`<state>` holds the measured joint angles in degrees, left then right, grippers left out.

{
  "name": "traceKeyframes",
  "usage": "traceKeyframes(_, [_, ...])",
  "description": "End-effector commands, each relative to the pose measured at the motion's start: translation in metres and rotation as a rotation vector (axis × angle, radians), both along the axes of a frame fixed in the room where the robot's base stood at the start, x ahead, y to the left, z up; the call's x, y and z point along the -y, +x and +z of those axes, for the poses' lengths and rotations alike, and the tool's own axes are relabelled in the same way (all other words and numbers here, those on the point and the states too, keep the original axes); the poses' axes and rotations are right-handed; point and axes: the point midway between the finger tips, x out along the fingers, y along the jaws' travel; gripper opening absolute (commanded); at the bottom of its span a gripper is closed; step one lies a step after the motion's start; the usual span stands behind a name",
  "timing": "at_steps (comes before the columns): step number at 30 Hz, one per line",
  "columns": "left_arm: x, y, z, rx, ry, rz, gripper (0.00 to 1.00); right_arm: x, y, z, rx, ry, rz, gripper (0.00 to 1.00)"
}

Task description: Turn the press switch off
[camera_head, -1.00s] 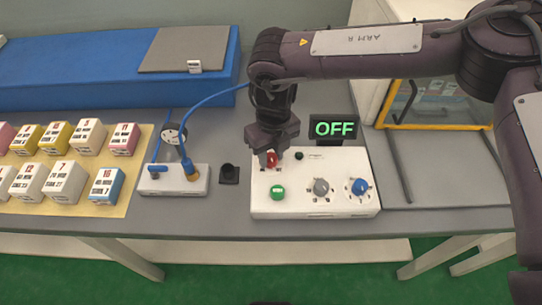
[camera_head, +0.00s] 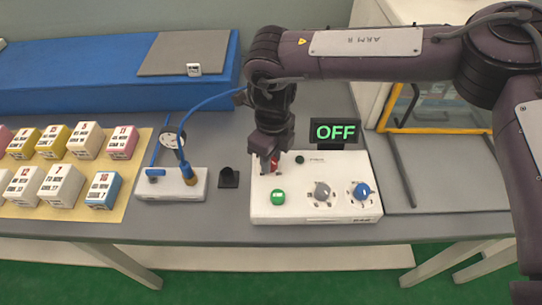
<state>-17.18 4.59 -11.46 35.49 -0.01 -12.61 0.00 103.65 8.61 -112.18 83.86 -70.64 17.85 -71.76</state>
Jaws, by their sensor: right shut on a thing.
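The white control box (camera_head: 300,211) stands on the grey table. On its top are a red switch (camera_head: 274,165) at the back left, a green button (camera_head: 278,197) at the front left, a grey knob (camera_head: 322,191) and a blue knob (camera_head: 361,190). A display (camera_head: 335,132) behind the box reads OFF in green. My right gripper (camera_head: 270,166) comes down over the back left of the box and is shut on the red switch, which it partly hides. My left gripper is not in view.
A white socket block (camera_head: 172,184) with a blue cable stands left of the box, with a small black holder (camera_head: 229,177) between them. Several labelled boxes stand on a yellow mat (camera_head: 118,205) at the left. A yellow-framed case (camera_head: 440,130) is at the right.

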Motion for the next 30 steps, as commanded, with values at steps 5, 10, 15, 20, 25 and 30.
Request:
traceKeyframes(5, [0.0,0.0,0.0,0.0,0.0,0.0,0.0,0.0,0.001,0.002,0.004,0.002,0.0,0.07])
traceKeyframes(10, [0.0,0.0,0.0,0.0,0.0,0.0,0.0,0.0,0.001,0.002,0.004,0.002,0.0,0.4])
traceKeyframes(15, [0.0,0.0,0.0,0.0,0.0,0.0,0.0,0.0,0.001,0.001,0.002,0.001,0.0,0.52])
traceKeyframes(20, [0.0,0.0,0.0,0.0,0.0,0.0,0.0,0.0,0.0,0.001,0.001,0.0,0.0,0.52])
traceKeyframes(25, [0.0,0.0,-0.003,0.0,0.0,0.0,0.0,0.0,0.002,0.012,0.003,0.001,-0.001,0.52])
traceKeyframes(30, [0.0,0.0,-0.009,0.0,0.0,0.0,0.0,0.001,0.003,0.041,0.006,0.002,0.0,0.52])
